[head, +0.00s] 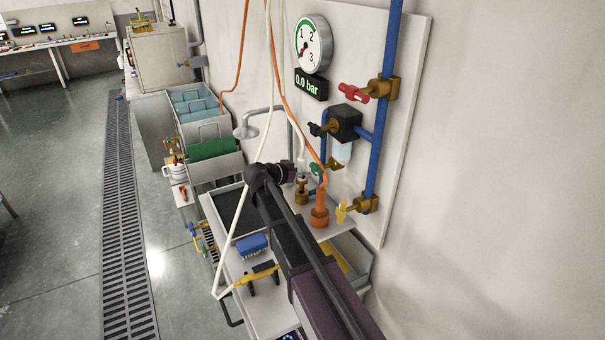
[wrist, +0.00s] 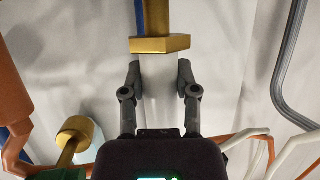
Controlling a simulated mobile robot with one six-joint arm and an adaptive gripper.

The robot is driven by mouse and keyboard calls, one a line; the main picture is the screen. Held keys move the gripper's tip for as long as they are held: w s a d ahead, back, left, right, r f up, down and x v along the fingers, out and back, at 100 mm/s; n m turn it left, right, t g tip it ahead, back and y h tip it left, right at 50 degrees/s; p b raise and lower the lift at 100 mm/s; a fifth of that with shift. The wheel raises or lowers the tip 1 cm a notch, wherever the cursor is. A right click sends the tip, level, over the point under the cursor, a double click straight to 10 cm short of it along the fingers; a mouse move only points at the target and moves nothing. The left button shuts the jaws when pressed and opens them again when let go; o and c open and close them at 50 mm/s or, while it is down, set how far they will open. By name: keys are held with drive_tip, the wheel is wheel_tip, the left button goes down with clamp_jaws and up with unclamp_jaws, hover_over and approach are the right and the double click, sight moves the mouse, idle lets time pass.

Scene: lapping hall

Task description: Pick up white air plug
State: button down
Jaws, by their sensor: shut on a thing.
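My gripper (head: 295,172) reaches over the bench below the wall panel. In the wrist view its two fingers (wrist: 160,78) stand on either side of a pale, smooth body, the white air plug (wrist: 160,95), which blends with the pale background. The plug is in line with a brass fitting (wrist: 160,44) with a hex collar. I cannot tell whether they touch. A white hose (head: 296,125) comes down to this spot.
An orange plug (head: 320,210) with an orange hose stands close on the right. A pressure gauge (head: 313,45) hangs above a 0.0 bar display (head: 311,84).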

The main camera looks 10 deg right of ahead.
sight(301, 158)
drive_tip(key=shift+r+p, duration=2.4)
drive_tip(key=shift+r, duration=0.45)
